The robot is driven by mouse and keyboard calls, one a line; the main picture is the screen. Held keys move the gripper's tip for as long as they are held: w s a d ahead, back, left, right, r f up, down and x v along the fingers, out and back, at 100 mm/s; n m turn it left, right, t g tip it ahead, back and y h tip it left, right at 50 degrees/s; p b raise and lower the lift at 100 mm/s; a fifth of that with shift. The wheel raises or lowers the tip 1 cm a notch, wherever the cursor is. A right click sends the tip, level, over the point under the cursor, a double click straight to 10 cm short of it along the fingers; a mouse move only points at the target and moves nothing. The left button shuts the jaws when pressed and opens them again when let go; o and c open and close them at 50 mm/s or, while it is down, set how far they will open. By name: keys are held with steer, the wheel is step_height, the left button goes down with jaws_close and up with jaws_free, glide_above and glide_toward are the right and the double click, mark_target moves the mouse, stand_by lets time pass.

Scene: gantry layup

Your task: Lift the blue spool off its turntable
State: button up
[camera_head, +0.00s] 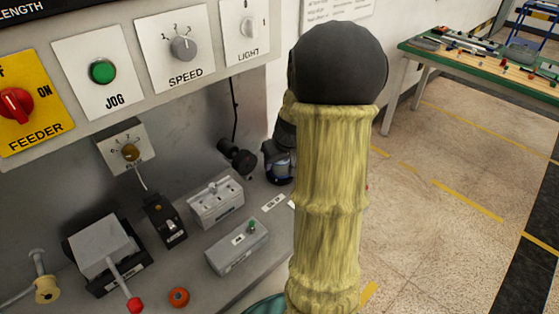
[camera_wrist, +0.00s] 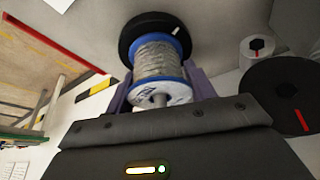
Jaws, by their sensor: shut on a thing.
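The blue spool (camera_wrist: 158,62) shows in the wrist view, with blue flanges, grey wire wound on it and a pale end face towards me. My gripper (camera_wrist: 161,80) has a purple finger on each side of it and is shut on it. Behind the spool is a black round turntable (camera_wrist: 176,30) with a white mark. I cannot tell whether spool and turntable touch. In the head view my sleeved arm covers most of the gripper; a dark part and a small blue rim (camera_head: 279,181) show left of the arm.
A black disc (camera_wrist: 285,95) with a red mark and a white cylinder (camera_wrist: 257,48) stand to the right in the wrist view. In the head view, switch boxes (camera_head: 238,246) and a red-knobbed lever (camera_head: 133,303) crowd the panel at left. A green-edged workbench (camera_head: 480,60) stands far right beyond open floor.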

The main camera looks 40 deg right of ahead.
steer(key=shift+r+p, duration=3.35)
steer(key=shift+r, duration=1)
stand_by(0.6)
step_height(320, 180, up, 3)
steer(key=shift+r+p, duration=0.2)
steer(key=shift+p, duration=1.05)
